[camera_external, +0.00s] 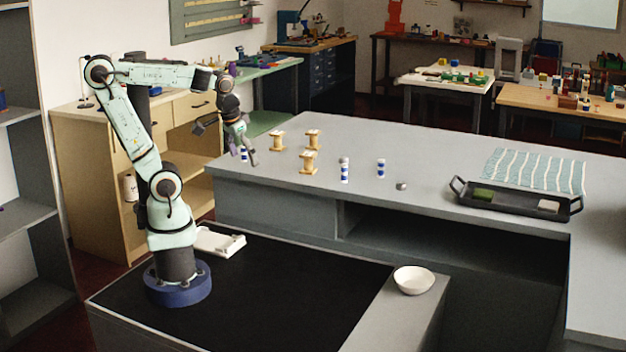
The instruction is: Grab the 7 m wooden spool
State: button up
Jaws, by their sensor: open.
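Three wooden spools stand upright on the grey counter: one at the left (277,141), one at the back right (312,138) and one nearer the front (309,162). Any length markings are too small to read, so I cannot tell which is the 7 m spool. My gripper (242,148) is open and points down at the counter's left end, to the left of all three spools and apart from them.
Two more blue and white cylinders (344,171) (381,168) stand right of the spools, near a small grey metallic object (401,186). A black tray (510,204) and striped cloth (534,170) lie farther right. The counter (440,160) is clear between them.

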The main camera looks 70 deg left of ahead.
jog(key=w+a+r+n+t+y, duration=0.1)
jog(key=w+a+r+n, duration=0.1)
jog(key=w, duration=0.3)
jog(key=w+a+r+n+t+y, duration=0.1)
jog(key=w+a+r, duration=0.2)
jog(key=w, duration=0.2)
jog(key=n+g+y, duration=0.1)
jog(key=n+y, duration=0.2)
jog(key=n, duration=0.1)
send_over(310, 161)
jog(key=d, duration=0.2)
notch_tip(310, 161, down, 5)
jog(key=f, duration=0.2)
jog(key=a+f+g, duration=0.1)
jog(key=f, duration=0.1)
jog(key=a+f+g, duration=0.1)
jog(key=shift+w+f, duration=0.15)
jog(key=shift+f, duration=0.25)
jog(key=x, duration=0.6)
jog(key=shift+f, duration=0.3)
jog(key=c, duration=1.3)
